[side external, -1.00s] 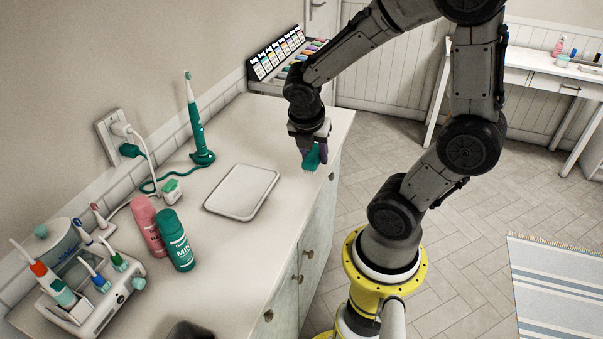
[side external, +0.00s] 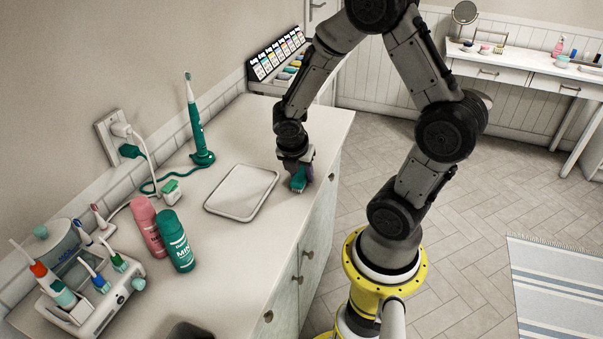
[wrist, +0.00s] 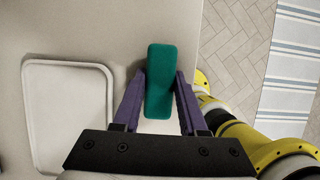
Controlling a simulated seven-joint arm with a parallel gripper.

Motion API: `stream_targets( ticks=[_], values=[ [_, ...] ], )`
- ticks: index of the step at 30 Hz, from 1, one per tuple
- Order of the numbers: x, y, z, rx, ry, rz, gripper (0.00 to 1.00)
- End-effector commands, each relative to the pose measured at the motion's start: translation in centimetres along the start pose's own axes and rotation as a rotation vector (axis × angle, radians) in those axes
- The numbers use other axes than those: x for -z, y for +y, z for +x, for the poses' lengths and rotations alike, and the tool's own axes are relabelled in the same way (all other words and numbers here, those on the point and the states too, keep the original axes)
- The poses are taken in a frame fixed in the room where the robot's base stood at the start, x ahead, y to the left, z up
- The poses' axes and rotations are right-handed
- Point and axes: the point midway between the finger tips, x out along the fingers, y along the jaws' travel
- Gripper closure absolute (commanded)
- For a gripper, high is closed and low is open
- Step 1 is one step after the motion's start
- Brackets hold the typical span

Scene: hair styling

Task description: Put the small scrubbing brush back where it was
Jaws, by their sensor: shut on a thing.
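The small scrubbing brush (side external: 299,180) has a teal green back. My gripper (side external: 298,172) is shut on it, over the counter close to its front edge, right of the white tray. In the wrist view the brush (wrist: 158,80) lies lengthwise between the two purple fingers of my gripper (wrist: 158,95), tilted slightly. Its bristles are hidden there. I cannot tell whether the brush touches the counter.
The empty white tray (side external: 241,192) lies left of the brush. Two cans, pink (side external: 147,226) and teal (side external: 174,240), stand further left. An electric toothbrush (side external: 196,130) stands by the wall. A toothbrush holder (side external: 100,310) is at the near left. The counter (side external: 262,122) behind the tray is clear.

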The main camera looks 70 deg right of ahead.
Motion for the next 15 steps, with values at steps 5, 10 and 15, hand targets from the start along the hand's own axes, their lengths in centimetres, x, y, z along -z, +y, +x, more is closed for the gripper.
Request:
stream_targets(
  ticks=[5, 10, 15],
  values=[
    [0.08, -0.03, 0.19, 0.001, 0.0, 0.0, 1.0],
    [0.12, -0.03, 0.31, 0.001, -0.001, -0.001, 0.4],
    [0.12, -0.03, 0.3, 0.001, -0.001, -0.001, 0.28]
  ],
)
